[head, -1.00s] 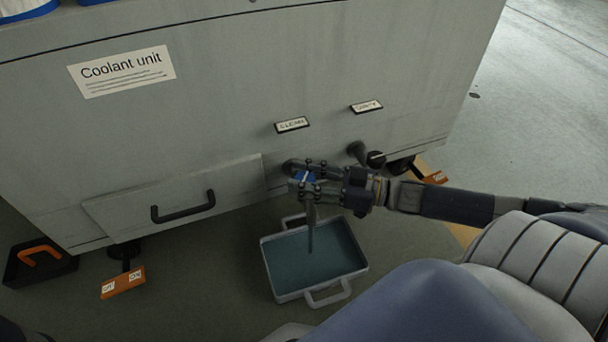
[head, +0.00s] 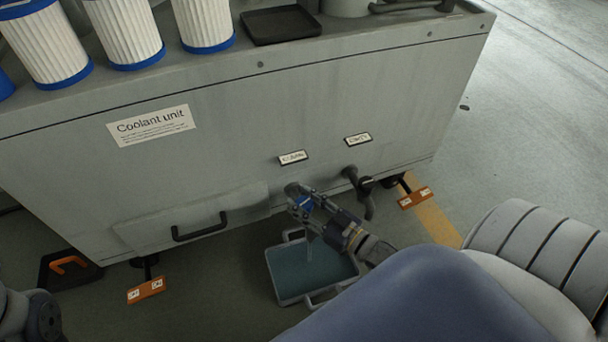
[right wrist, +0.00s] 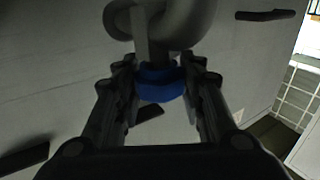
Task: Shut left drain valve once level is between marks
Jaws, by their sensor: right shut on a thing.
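The left drain valve (head: 292,189) sticks out low on the coolant unit under the left label (head: 293,157). My right gripper (head: 305,203) is shut on its blue handle, which also shows between the fingers in the right wrist view (right wrist: 160,82), below a grey curved pipe (right wrist: 172,20). A thin pale stream (head: 309,248) shows below the gripper, over the drain tray (head: 284,292). The tray holds bluish liquid; level marks cannot be made out. My left gripper is out of view.
A second valve with a dark lever (head: 366,195) is close to the right, under its own label (head: 358,139). A drawer handle (head: 200,228) protrudes at left. Orange caster pedals (head: 146,290) stand low. Filters (head: 124,30) stand on top. Open floor lies right.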

